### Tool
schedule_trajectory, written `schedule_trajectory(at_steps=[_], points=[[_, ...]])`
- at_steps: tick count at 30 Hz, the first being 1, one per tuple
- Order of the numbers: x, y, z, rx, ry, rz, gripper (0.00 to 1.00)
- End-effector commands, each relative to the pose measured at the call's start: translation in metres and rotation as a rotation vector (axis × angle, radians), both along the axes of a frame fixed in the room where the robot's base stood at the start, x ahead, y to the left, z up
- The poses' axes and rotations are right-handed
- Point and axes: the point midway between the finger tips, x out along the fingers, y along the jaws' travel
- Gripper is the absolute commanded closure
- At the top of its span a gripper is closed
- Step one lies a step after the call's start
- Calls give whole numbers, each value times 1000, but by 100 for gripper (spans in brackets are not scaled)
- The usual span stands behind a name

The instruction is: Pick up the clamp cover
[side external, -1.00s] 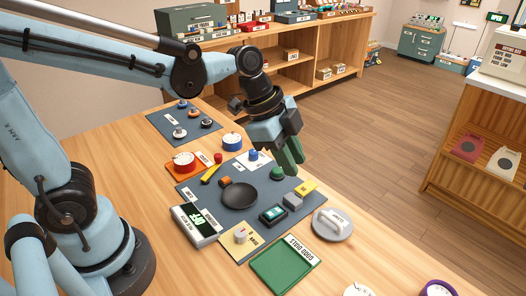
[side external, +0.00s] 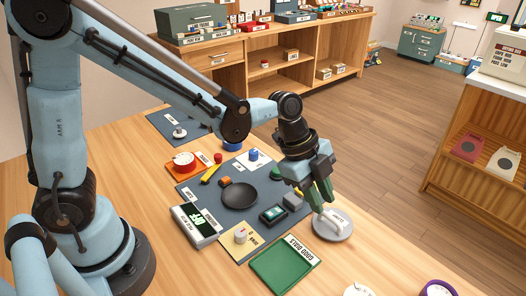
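A round grey lid with a raised white handle and a small label (side external: 344,231) lies flat on the wooden table, right of the dark mat; it looks like the clamp cover, though the label is too small to read surely. My gripper (side external: 319,201) points down at it, its green fingertips at the upper left end of the handle. The fingers overlap in this view, so I cannot tell their gap or whether they touch the handle. The lid still rests on the table.
A green tray (side external: 286,266) lies in front, left of the lid. The dark mat (side external: 216,192) holds a black round dish (side external: 238,195), a small dark device (side external: 273,214) and a grey block (side external: 293,202). A display box (side external: 196,225) stands at the mat's left.

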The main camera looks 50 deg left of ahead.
Motion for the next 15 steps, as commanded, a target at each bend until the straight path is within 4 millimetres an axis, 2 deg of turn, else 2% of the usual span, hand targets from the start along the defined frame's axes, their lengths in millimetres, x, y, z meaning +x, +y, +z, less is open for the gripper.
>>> schedule_trajectory(at_steps=[15], points=[[12,-24,-41,0,0,0,75]])
